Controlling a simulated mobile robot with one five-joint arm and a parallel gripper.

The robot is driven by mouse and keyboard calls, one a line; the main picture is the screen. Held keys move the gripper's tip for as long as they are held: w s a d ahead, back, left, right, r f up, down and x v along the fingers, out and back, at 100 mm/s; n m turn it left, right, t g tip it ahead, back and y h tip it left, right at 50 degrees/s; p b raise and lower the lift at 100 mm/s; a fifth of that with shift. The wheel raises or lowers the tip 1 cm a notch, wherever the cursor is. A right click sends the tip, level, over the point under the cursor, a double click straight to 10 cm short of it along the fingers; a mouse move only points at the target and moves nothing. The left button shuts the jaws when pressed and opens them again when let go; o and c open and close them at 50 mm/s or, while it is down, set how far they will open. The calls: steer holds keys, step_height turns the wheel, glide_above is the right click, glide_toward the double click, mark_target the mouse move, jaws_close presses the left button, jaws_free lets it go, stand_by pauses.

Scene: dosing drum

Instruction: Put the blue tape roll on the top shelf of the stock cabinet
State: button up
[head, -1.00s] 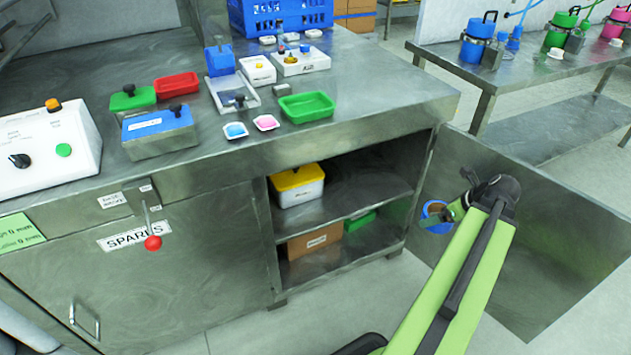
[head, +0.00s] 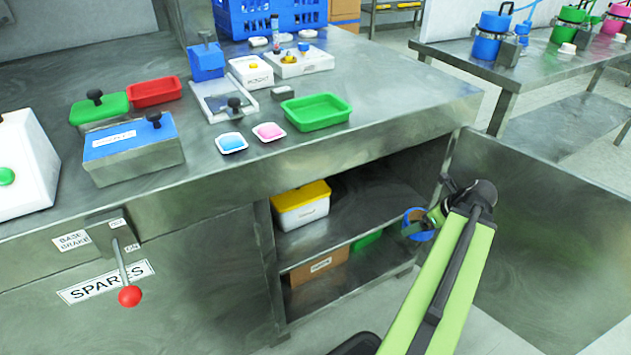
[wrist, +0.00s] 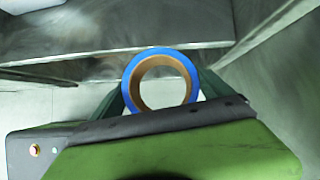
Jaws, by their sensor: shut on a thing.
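The blue tape roll (head: 421,235) has a brown core and is held in my gripper (head: 436,216) in front of the open cabinet, near its right side. In the wrist view the tape roll (wrist: 161,53) sits between the two fingers of my gripper (wrist: 160,95), its ring hole facing the camera. The stock cabinet has a top shelf (head: 350,228), with a yellow-lidded white box (head: 301,210) on its left part. The right part of that shelf is bare where it shows. My arm hides some of the cabinet's right edge.
The cabinet door (head: 545,235) stands open on the right. A cardboard box (head: 318,268) and a green box (head: 367,240) sit on the lower level. The worktop (head: 400,110) overhangs the shelf. A red-knobbed lever (head: 130,296) sticks out at the left.

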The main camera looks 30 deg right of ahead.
glide_toward(369, 196)
steer(key=f, duration=0.2)
steer(key=s+f, duration=0.1)
steer(key=f, duration=0.1)
steer(key=shift+f, duration=0.1)
steer(key=w, duration=0.2)
steer(key=w+f+b, duration=0.1)
steer(key=w, duration=0.1)
steer(key=shift+w+a, duration=0.15)
steer(key=shift+r, duration=0.2)
steer(key=shift+f, duration=0.25)
steer(key=o, duration=1.2)
steer(key=shift+r, duration=0.1)
steer(key=shift+r, duration=0.1)
